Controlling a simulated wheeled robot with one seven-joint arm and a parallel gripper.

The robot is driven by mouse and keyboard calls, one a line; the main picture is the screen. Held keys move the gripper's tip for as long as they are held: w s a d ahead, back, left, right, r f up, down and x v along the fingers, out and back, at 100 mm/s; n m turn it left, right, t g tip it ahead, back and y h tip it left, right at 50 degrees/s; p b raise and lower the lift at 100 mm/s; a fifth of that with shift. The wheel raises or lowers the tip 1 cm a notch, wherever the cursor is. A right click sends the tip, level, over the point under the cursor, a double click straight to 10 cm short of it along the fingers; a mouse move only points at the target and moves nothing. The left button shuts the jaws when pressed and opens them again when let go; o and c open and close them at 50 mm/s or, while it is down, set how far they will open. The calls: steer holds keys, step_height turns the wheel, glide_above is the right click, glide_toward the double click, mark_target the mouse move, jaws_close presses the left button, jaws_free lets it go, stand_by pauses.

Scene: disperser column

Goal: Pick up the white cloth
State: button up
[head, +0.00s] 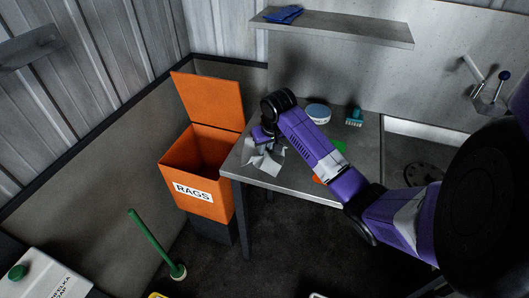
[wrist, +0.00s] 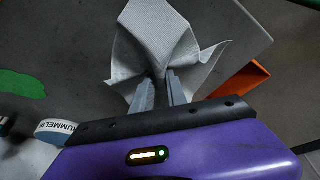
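The white cloth (head: 264,158) is at the left end of the grey table, crumpled, with its corners spread out. In the wrist view the cloth (wrist: 160,45) fans out beyond the fingertips, and its folds run together between them. My gripper (head: 268,142) reaches down onto the cloth from above. In the wrist view the two grey fingers of the gripper (wrist: 160,80) are close together, pinching the gathered middle of the cloth. I cannot tell whether the cloth is clear of the tabletop.
The table (head: 290,178) also holds a white round tub (head: 318,113), a teal brush (head: 355,117), and green (head: 339,147) and orange flat patches. An open orange RAGS bin (head: 201,173) stands left of the table. A green-handled plunger (head: 155,243) is on the floor. A shelf (head: 345,27) with blue gloves hangs above.

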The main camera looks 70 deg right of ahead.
steer(key=shift+f, duration=0.1)
jaws_close()
step_height(320, 180, up, 12)
steer(key=p, duration=0.9)
steer(key=shift+r, duration=0.2)
step_height(320, 180, up, 9)
steer(key=shift+f, duration=0.1)
